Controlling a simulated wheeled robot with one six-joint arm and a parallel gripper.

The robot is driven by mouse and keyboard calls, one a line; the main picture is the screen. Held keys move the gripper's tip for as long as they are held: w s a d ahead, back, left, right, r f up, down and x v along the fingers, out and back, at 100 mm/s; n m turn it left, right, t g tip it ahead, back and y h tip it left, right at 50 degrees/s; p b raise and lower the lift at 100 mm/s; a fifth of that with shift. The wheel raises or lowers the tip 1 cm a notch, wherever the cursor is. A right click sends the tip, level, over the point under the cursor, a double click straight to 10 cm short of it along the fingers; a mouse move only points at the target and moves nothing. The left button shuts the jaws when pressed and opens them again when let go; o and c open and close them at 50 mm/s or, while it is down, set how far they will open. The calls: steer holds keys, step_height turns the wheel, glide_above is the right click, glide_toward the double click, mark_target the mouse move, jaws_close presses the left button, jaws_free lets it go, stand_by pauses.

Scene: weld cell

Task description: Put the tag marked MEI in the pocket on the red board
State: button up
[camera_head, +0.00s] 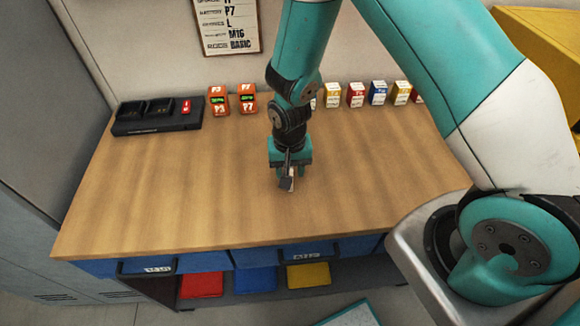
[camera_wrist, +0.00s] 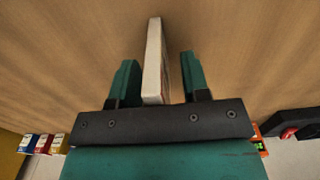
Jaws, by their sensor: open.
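My gripper (camera_head: 287,181) is low over the middle of the wooden bench. In the wrist view its two teal fingers (camera_wrist: 158,62) stand apart. A thin white slab (camera_wrist: 153,58) stands between them, with a hint of red on its right side. Gaps show between the slab and both fingers. In the head view only a small greyish piece (camera_head: 287,184) shows at the fingertips. I cannot read any marking on it, so I cannot tell whether it is the MEI tag. No red board with a pocket can be made out in either view.
A black charger (camera_head: 157,127) and two orange batteries (camera_head: 219,103) stand at the back left of the bench (camera_head: 180,190). Several small cartons (camera_head: 356,95) line the back right. A notice (camera_head: 228,25) hangs on the wall. Coloured bins (camera_head: 200,285) sit below. The bench front is clear.

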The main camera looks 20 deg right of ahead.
steer(key=shift+c, duration=0.2)
jaws_close()
